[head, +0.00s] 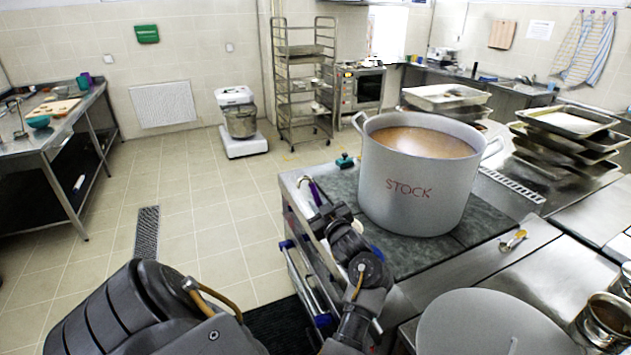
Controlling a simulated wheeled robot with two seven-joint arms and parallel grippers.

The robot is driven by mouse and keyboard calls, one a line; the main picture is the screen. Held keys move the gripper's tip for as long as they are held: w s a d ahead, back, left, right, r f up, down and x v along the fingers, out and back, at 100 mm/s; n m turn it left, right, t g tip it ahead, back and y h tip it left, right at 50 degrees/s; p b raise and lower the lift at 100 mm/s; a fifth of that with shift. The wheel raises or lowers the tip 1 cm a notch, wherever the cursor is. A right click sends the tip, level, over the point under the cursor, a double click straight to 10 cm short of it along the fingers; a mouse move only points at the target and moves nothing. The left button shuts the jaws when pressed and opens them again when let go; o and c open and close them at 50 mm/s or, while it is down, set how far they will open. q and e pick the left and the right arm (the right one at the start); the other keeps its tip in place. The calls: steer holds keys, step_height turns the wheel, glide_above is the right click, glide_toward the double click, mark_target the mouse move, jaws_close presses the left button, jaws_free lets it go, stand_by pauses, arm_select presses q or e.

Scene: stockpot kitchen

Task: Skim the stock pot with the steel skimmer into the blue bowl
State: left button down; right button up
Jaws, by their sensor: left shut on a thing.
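The large grey stock pot (405,190), marked STOCK, stands upright on the dark cooktop and is nearly full of brown liquid (425,142). My left gripper (318,196) is at the cooktop's left edge, left of the pot and apart from it. It is shut on a slim thing with a purple part (313,188); too little shows to tell whether this is the skimmer. A blue-green bowl (38,122) sits on the far left table. A thin upright metal tool (19,120) shows beside it; its kind is unclear. My right gripper is out of view.
A small teal-topped object (345,160) is beside the pot. Stacked trays (570,125) stand at right. A round pale lid-like disc (490,325) and metal pots (605,320) fill the lower right. The tiled floor (200,200) toward the left table (65,125) is mostly clear.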

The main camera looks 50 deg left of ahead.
arm_select(q)
steer(key=shift+s+a+f+n+g, duration=0.15)
steer(key=shift+a+n+g, duration=0.1)
steer(key=shift+g, duration=0.15)
steer(key=shift+s+a+n+g, duration=0.15)
steer(key=shift+n+g, duration=0.1)
steer(key=shift+g, duration=0.15)
steer(key=shift+d, duration=0.1)
